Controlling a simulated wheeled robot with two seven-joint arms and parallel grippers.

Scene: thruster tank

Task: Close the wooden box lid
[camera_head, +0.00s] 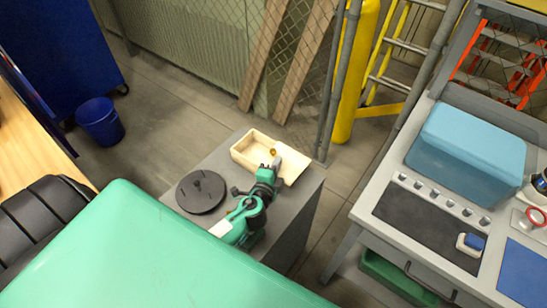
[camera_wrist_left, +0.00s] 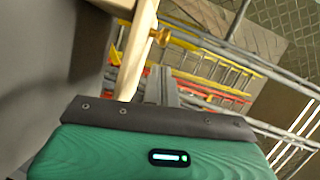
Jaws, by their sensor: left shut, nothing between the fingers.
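A pale wooden box (camera_head: 240,153) sits on the grey cabinet at the far end of its top. Its left part shows an open interior. A flat pale wooden panel (camera_head: 295,172), perhaps the lid, is at its right side; its exact angle is unclear. A small brass knob (camera_head: 273,152) shows near the middle. In the left wrist view a wooden piece (camera_wrist_left: 136,52) stands nearly edge-on with the brass knob (camera_wrist_left: 158,36) beside it. My left gripper (camera_head: 275,164) is shut and empty, close to the panel and knob; contact cannot be told. My right gripper is not in view.
The grey cabinet top (camera_head: 232,148) also carries a dark round disc (camera_head: 201,190) left of my arm. A workbench (camera_head: 345,215) with a blue case (camera_head: 467,150) stands to the right. A yellow cylinder (camera_head: 355,75) and mesh fence stand behind. Floor is clear left of the cabinet.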

